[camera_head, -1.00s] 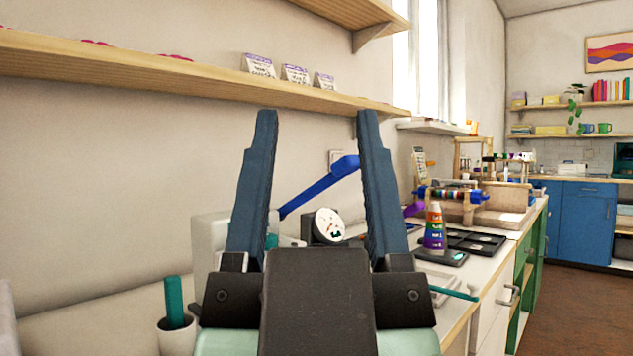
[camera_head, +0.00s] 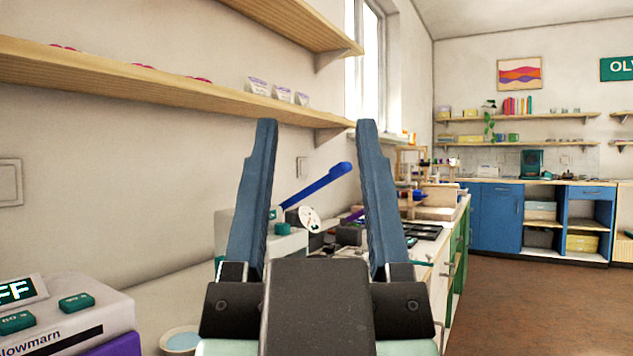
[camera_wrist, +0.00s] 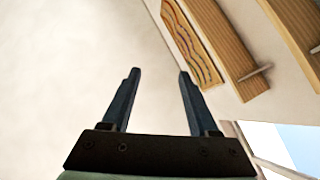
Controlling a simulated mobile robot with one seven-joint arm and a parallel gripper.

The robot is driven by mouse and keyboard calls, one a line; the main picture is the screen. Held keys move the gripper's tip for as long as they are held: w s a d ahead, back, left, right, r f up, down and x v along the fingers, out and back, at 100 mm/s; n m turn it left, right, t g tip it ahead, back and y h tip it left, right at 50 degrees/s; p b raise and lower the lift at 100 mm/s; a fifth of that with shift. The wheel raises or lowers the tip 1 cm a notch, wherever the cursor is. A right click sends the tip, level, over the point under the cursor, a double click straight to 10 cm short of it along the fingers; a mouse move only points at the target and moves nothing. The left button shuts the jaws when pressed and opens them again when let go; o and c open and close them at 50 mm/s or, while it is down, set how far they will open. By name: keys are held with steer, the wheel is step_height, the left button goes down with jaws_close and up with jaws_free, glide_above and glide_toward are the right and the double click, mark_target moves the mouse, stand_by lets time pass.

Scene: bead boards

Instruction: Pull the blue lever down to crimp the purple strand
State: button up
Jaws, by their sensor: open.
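The blue lever (camera_head: 318,186) slants up to the right from a pale press body (camera_head: 236,225) on the bench. In the head view it shows between my gripper's fingers, farther away and touching neither. My gripper (camera_head: 316,122) is open and empty, its dark blue fingers pointing forward. The wrist view shows the same open gripper (camera_wrist: 158,72) against wall and shelves, with no lever in sight. A small purple piece (camera_head: 355,215) shows near the right finger, partly hidden; I cannot tell whether it is the strand.
A round white dial (camera_head: 309,218) sits below the lever. A white device with green buttons (camera_head: 75,303) stands at the near left. A wooden shelf (camera_head: 150,88) runs along the left wall. The brown floor (camera_head: 540,300) is clear at the right.

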steer(key=shift+r, duration=0.1)
steer(key=shift+c, duration=1)
steer(key=shift+r+p, duration=0.4)
steer(key=shift+p, duration=0.05)
steer(key=shift+c, duration=1.2)
step_height(320, 180, up, 5)
steer(key=p, duration=0.4)
steer(key=shift+f+p, duration=0.15)
steer(key=shift+p, duration=0.15)
jaws_close()
steer(key=shift+f, duration=0.25)
